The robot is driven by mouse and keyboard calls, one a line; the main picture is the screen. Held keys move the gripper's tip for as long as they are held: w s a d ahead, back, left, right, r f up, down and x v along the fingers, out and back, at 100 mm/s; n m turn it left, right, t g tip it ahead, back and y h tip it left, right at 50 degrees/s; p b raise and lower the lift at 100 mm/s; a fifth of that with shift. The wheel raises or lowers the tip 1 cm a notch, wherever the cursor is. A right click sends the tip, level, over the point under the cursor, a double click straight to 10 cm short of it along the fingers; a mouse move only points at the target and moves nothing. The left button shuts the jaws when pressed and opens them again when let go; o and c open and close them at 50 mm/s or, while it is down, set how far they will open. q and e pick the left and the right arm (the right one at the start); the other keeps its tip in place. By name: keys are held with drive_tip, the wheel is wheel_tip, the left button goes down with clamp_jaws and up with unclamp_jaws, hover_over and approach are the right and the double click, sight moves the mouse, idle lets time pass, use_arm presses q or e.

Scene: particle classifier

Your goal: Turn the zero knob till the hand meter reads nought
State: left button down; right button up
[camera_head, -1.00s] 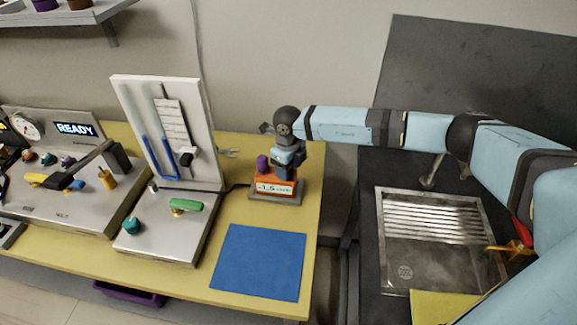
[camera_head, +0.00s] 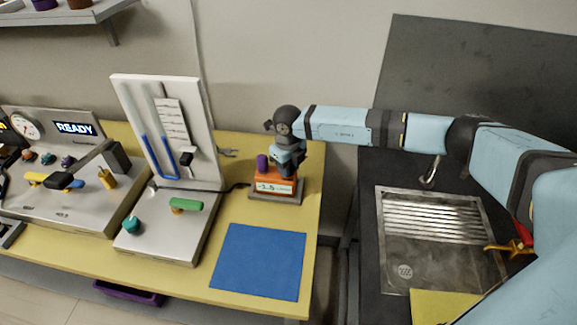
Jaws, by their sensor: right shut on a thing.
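The hand meter (camera_head: 278,187) is a small orange box on a grey base, near the back right of the yellow table. Its white display (camera_head: 267,188) shows small digits that look like a negative number, too small to read surely. A purple knob-like cylinder stands on its top left (camera_head: 262,162). My right gripper (camera_head: 287,170) points down onto the right part of the meter's top. It is shut on what seems to be the zero knob, which the fingers hide. My left gripper is out of view.
A blue mat (camera_head: 260,262) lies in front of the meter. A white stand with a blue U-tube (camera_head: 196,110) and a green-handled valve (camera_head: 187,205) is to the left, beside a console reading READY (camera_head: 75,128). A metal sink (camera_head: 425,280) is at right.

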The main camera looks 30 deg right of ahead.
drive_tip(key=m, duration=0.3)
drive_tip(key=shift+m, duration=0.3)
drive_tip(key=m, duration=0.4)
drive_tip(key=shift+p, duration=0.3)
drive_tip(key=shift+m, duration=0.3)
drive_tip(key=o, duration=0.9)
drive_tip(key=shift+o, duration=0.2)
wheel_tip(320, 180, up, 14)
drive_tip(key=b, duration=0.1)
